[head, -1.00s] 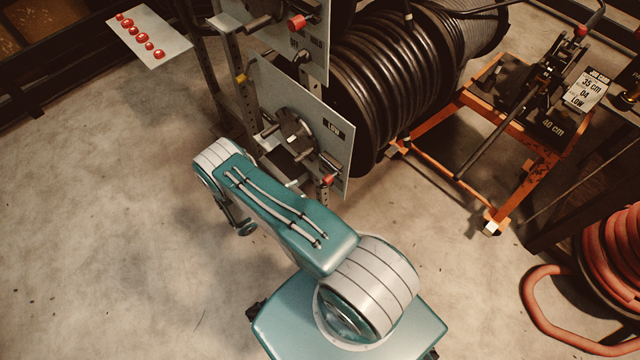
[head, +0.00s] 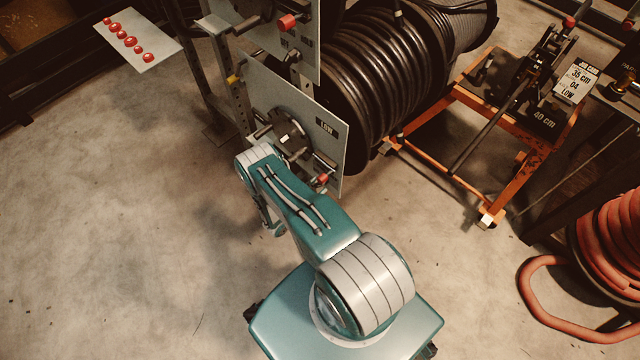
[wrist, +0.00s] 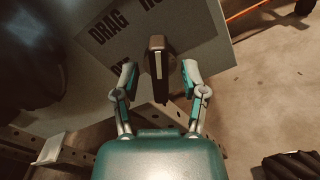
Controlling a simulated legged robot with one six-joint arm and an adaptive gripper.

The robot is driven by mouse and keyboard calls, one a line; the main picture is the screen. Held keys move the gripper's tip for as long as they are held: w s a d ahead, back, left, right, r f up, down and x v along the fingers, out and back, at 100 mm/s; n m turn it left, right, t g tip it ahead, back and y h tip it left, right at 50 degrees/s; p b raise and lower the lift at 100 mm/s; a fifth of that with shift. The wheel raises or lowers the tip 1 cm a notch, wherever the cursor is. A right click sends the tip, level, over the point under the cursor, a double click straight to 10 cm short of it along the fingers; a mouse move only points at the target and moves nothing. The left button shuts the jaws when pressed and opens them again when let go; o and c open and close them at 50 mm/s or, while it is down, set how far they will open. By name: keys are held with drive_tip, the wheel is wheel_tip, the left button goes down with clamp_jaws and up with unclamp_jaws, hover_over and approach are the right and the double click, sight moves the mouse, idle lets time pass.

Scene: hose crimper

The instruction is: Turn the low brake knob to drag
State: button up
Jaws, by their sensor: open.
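The brake knob (wrist: 157,65) is a dark bar with a pale stripe, standing out from a grey panel in the wrist view. My gripper (wrist: 159,72) is open, with one finger on each side of the knob and a visible gap to each. The DRAG label (wrist: 109,26) is on the panel to the knob's upper left. Another label is cut off at the top edge, and one below DRAG is partly covered. In the head view, the low panel (head: 263,88) bears a LOW label (head: 327,127).
A spoked wheel (head: 290,138) and a red-tipped lever (head: 323,179) stick out of the low panel. A similar panel (head: 300,55) is above it. A black hose reel (head: 375,85) stands behind, with an orange cart (head: 495,200) to the right. Floor is clear at left.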

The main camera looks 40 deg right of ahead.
drive_tip(key=shift+d, duration=0.55)
clamp_jaws()
drive_tip(key=shift+n, duration=0.3)
drive_tip(key=n, duration=0.5)
drive_tip(key=shift+w+n, duration=0.2)
drive_tip(key=shift+n, duration=0.1)
drive_tip(key=n, duration=0.5)
drive_tip(key=shift+w, duration=0.2)
drive_tip(key=shift+n, duration=0.4)
